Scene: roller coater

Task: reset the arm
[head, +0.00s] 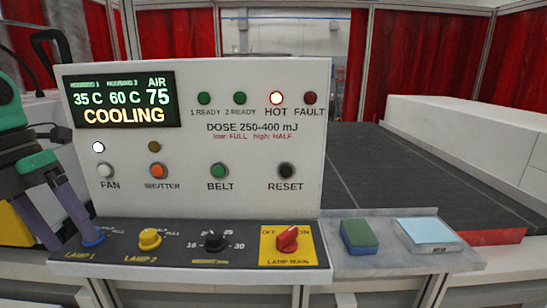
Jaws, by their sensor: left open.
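My left gripper (74,238) comes in at the left edge, a green and dark body with two purple fingers pointing down. The fingers are apart, and the right fingertip overlaps the blue LAMP 1 knob (93,238); I cannot tell whether it touches. The control panel (250,85) stands upright in front of me. Its display (123,100) reads 35 C, 60 C, AIR 75 and COOLING. The HOT light (277,98) is lit, and so is the white light (98,147) above the FAN button (106,170). My right gripper is out of view.
The lower ledge carries a yellow LAMP 2 knob (150,239), a black dial (214,242) and a red LAMP MAIN switch (288,239). A green-topped block (359,236) and a pale blue pad (427,233) lie right of it. A dark belt (400,170) runs behind.

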